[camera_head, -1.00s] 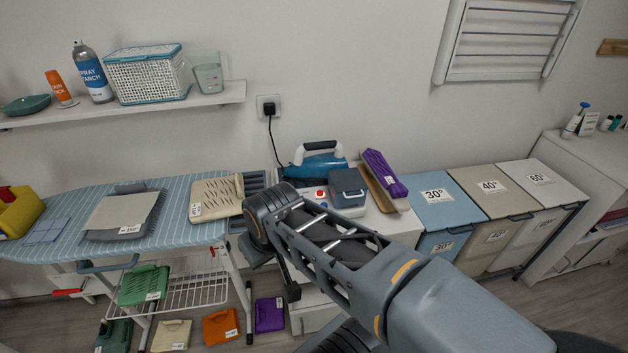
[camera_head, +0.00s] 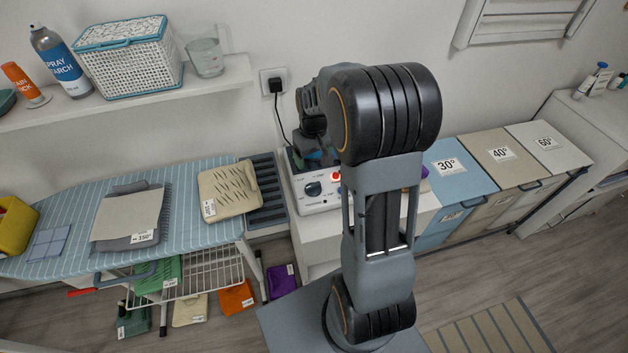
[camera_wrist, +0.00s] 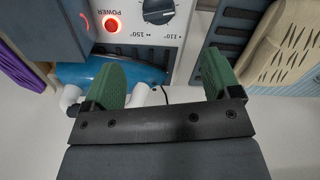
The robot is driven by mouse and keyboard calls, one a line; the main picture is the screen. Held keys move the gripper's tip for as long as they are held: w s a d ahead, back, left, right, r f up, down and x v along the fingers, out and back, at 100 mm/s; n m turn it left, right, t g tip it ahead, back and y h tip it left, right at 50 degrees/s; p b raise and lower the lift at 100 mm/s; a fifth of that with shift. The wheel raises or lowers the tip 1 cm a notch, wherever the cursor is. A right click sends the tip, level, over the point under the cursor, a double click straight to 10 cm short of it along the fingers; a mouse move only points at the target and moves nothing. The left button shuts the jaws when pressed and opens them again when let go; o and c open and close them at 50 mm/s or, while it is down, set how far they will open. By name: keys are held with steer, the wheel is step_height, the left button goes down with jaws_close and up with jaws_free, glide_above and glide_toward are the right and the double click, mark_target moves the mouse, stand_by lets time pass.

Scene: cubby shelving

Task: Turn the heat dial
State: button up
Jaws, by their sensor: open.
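The heat dial (camera_head: 313,189) is a dark round knob on the white front panel of the ironing station (camera_head: 321,205), left of a lit red power button (camera_head: 335,177). In the wrist view the dial (camera_wrist: 158,10) shows at the top edge, partly cut off, with temperature marks around it. My gripper (camera_wrist: 164,76) is open and empty. Its two green finger pads are wide apart, below the dial in that picture and not touching it. In the head view my arm hides most of the gripper and part of the station.
The blue iron (camera_wrist: 110,72) lies close by the fingers. A grey-blue box (camera_wrist: 45,30) stands beside the panel. A beige perforated pad (camera_head: 229,191) lies on the striped ironing board (camera_head: 190,212) to the left. Lidded bins (camera_head: 461,170) stand on the right.

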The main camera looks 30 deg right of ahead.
mark_target(314, 186)
steer(key=f+p, duration=0.1)
steer(key=f, duration=0.6)
steer(key=f+p, duration=0.1)
steer(key=f, duration=0.6)
steer(key=shift+w+d+f, duration=0.1)
steer(key=shift+w+d, duration=0.1)
steer(key=c, duration=0.9)
